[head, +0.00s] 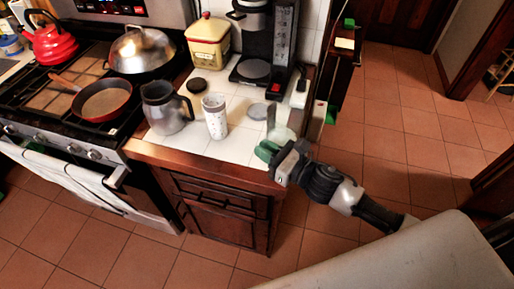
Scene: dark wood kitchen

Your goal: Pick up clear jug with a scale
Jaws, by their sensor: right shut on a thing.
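My right gripper (268,150), with green fingertips, is at the right front corner of the white tiled counter. It is shut on a pale, see-through vessel, which I take to be the clear jug (283,132). The jug is small in the head view and partly hidden by the gripper; I cannot make out its scale. I cannot tell whether it touches the counter. My left gripper is not in view.
The white tiled counter (189,147) holds a steel carafe (168,110), a patterned cup (215,117), a coffee maker (262,50) and a yellow tin (208,42). The stove (60,125) with pans is at left. Tiled floor (400,130) lies open at right.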

